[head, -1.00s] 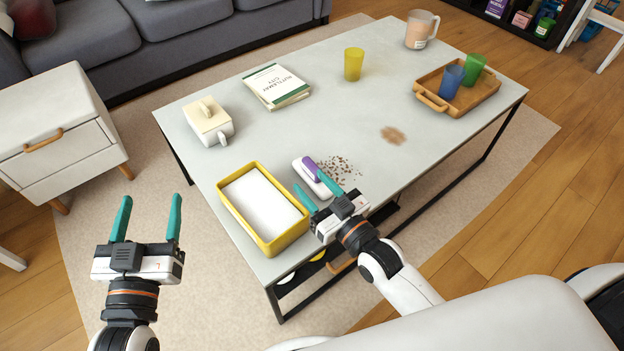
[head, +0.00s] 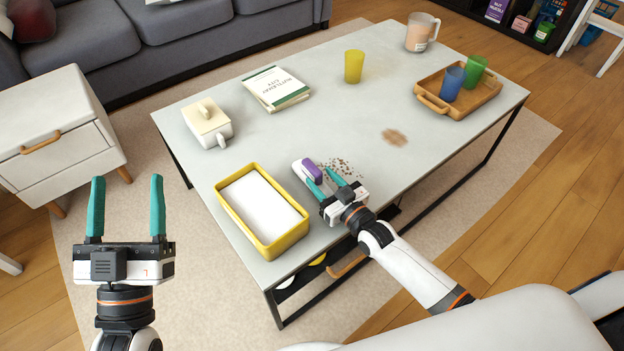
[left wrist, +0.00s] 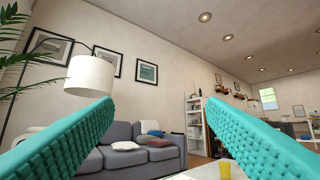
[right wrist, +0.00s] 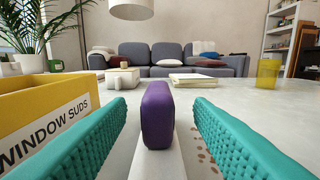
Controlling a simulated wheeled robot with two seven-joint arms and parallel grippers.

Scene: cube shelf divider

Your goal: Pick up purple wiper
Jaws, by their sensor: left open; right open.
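The purple wiper (head: 311,171) has a purple grip on a white base and lies on the grey coffee table (head: 330,120), beside a patch of dark crumbs (head: 343,169). My right gripper (head: 321,177) is open at the wiper's near end. In the right wrist view the wiper's purple grip (right wrist: 158,115) stands centred between the two spread teal fingers, with a gap on each side. My left gripper (head: 126,184) is open and empty, left of the table and away from the wiper. The left wrist view shows only its fingers and the room.
A yellow bin (head: 273,243) labelled "WINDOW SUDS" stands just left of the wiper. A white lidded box (head: 207,127), a book (head: 275,88), a yellow cup (head: 353,66), and a wooden tray (head: 432,103) with two cups stand farther off. A brown stain (head: 394,137) marks the table.

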